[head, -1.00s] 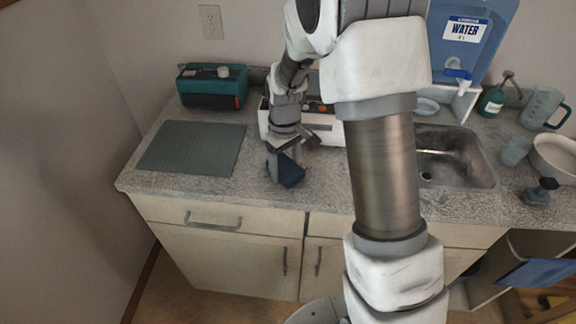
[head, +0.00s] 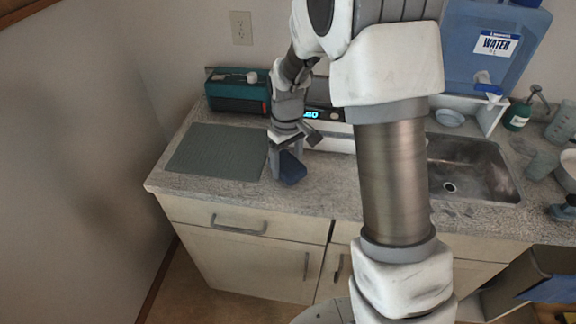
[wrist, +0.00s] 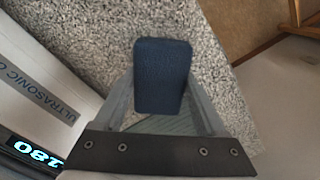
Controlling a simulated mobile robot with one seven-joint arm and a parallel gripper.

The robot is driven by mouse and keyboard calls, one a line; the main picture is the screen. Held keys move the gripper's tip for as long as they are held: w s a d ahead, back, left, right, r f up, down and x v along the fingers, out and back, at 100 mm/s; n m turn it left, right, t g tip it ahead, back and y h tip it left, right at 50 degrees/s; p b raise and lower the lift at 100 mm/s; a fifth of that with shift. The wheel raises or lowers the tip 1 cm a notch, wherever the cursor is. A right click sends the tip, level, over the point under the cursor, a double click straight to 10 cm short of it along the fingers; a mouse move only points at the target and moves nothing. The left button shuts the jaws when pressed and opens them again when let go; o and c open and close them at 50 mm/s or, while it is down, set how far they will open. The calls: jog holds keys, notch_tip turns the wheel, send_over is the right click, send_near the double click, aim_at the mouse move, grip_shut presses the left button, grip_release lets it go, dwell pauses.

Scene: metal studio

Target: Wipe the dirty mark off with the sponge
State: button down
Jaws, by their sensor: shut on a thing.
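My gripper (head: 288,160) is shut on a dark blue sponge (head: 292,170), low over the speckled grey counter (head: 325,193). In the wrist view the sponge (wrist: 163,75) sits between the fingers (wrist: 160,100), with counter surface around it. I cannot tell if the sponge touches the counter. No clear dirty mark shows on the visible counter. A faint dark smudge shows on the left wall (head: 110,212); it may be a shadow.
A grey-green mat (head: 218,152) lies just left of the gripper. Behind stand a teal box (head: 238,98) and a white ultrasonic cleaner (head: 335,137) with a lit display. A sink (head: 470,170) and water container (head: 490,50) are right. The counter's front edge is close.

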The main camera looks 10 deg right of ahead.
jog(key=shift+r+p, duration=1.65)
jog(key=shift+r, duration=0.95)
jog(key=shift+a, duration=0.15)
